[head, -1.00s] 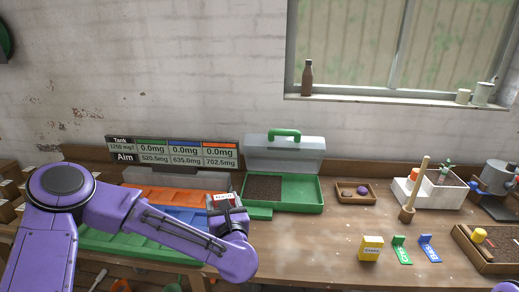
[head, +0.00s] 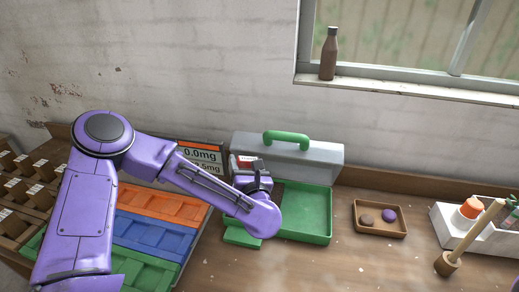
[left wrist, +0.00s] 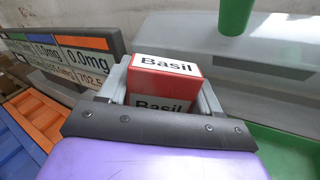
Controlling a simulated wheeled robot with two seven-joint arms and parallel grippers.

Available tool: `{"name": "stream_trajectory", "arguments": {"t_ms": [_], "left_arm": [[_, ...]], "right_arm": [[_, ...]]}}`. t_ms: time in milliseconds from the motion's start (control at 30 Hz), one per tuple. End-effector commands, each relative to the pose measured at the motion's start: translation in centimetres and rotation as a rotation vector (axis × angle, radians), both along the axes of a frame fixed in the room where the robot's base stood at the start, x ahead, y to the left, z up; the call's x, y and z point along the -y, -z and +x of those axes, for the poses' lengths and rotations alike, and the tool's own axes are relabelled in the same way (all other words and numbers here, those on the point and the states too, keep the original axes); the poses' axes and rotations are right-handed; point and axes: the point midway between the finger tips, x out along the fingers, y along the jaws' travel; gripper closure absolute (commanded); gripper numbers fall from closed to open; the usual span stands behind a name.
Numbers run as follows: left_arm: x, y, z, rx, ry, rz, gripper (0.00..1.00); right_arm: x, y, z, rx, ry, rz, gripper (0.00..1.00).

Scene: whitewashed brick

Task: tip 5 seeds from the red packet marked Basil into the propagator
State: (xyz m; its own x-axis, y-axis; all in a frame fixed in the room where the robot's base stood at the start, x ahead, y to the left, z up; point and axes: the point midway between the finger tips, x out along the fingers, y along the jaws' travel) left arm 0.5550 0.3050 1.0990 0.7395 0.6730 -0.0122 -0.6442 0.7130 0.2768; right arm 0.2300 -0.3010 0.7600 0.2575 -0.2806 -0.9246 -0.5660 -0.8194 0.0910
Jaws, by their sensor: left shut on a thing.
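My left gripper (head: 250,170) is shut on the red packet (head: 245,161) at the left end of the propagator. In the left wrist view the packet (left wrist: 165,75) has white labels reading Basil and sits between the jaws. It looks roughly upright there. The propagator has a green tray (head: 308,212) and a raised clear lid (head: 322,156) with a green handle. My arm and gripper hide most of the tray's left part, where the soil is. I cannot see any seeds. My right gripper is not in view.
Orange, blue and green trays (head: 160,203) lie left of the propagator. A display board (head: 203,154) stands behind my left arm, partly hidden. A small wooden tray (head: 380,218) with two round things and a white box (head: 470,240) stand to the right.

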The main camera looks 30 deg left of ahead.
Motion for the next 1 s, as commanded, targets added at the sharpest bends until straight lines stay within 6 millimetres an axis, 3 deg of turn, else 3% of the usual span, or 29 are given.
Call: {"name": "stream_trajectory", "arguments": {"t_ms": [267, 733, 1000], "left_arm": [[0.2, 0.7, -0.9, -0.070, 0.008, 0.086, 0.66], [-0.2, 7.0, -0.3, -0.409, 0.011, 0.450, 0.66], [-0.3, 7.1, -0.4, -0.413, 0.008, 0.454, 0.66]], "right_arm": [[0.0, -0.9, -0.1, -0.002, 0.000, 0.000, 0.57], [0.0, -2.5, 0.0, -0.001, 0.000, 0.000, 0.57], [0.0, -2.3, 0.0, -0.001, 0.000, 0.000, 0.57]]}}
